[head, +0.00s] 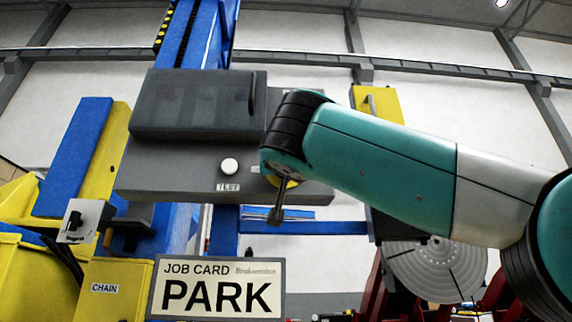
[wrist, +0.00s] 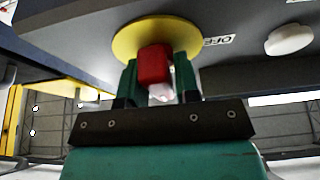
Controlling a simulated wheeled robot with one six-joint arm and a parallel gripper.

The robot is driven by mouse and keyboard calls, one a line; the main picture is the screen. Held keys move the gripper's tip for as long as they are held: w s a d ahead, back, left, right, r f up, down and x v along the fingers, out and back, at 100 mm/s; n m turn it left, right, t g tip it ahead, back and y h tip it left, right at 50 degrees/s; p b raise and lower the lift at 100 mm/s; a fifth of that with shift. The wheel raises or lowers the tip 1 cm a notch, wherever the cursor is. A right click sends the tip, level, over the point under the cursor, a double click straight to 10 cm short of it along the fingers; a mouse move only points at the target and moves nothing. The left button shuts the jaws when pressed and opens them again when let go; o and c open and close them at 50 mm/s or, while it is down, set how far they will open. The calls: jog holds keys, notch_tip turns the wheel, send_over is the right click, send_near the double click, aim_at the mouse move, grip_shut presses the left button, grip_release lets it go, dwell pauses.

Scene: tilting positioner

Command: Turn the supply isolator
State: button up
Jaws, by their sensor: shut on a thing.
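The supply isolator shows in the wrist view as a red handle (wrist: 154,64) on a round yellow plate (wrist: 126,42), fixed to a grey panel. My gripper (wrist: 158,76) has one green finger on each side of the red handle and is shut on it. An OFF label (wrist: 219,40) is beside the plate on the right. In the head view only a sliver of the yellow plate (head: 292,183) shows under the end of my arm. The red handle is hidden there.
A white knob (head: 229,166) with a TILT label is left of my arm on the grey control panel (head: 160,170). A dark cover (head: 195,105) is above it. A PARK job card (head: 217,290) and a yellow CHAIN box (head: 108,290) stand below. A grey disc (head: 435,268) is lower right.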

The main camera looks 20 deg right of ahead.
jog(key=shift+r, duration=0.1)
dwell(0.3)
jog(key=o, duration=0.8)
jog(key=shift+c, duration=0.2)
jog(key=shift+s, duration=0.1)
jog(key=shift+s+a+f, duration=0.15)
jog(key=shift+s+f, duration=0.1)
jog(key=shift+s, duration=0.05)
jog(key=b+v, duration=0.7)
jog(key=v, duration=0.9)
jog(key=shift+s+b, duration=0.3)
jog(key=shift+b, duration=0.1)
jog(key=shift+a, duration=0.1)
